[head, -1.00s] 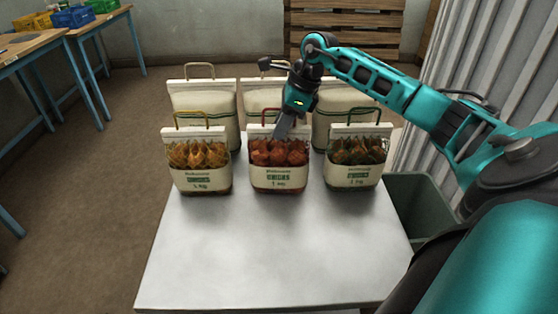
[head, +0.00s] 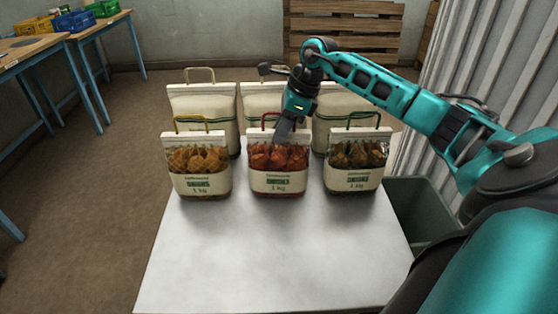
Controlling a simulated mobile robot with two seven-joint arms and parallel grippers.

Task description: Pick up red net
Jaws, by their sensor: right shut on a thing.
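The red net (head: 262,158) is the middle bag of the front row on the white table (head: 270,255). It has red contents, a pale label band, a white top strip and a red handle. My right gripper (head: 281,131) reaches down from behind to its top, by the handle, and is shut on it. The fingers hide part of the handle and top strip. The bag is upright, level with its neighbours, and appears to rest on the table. My left gripper is not in view.
A yellow-handled net (head: 196,159) stands left and a green-handled net (head: 356,155) stands right, with small gaps. Pale sacks (head: 205,101) stand close behind. The table's front is clear. A dark green bin (head: 420,200) is beyond its right edge.

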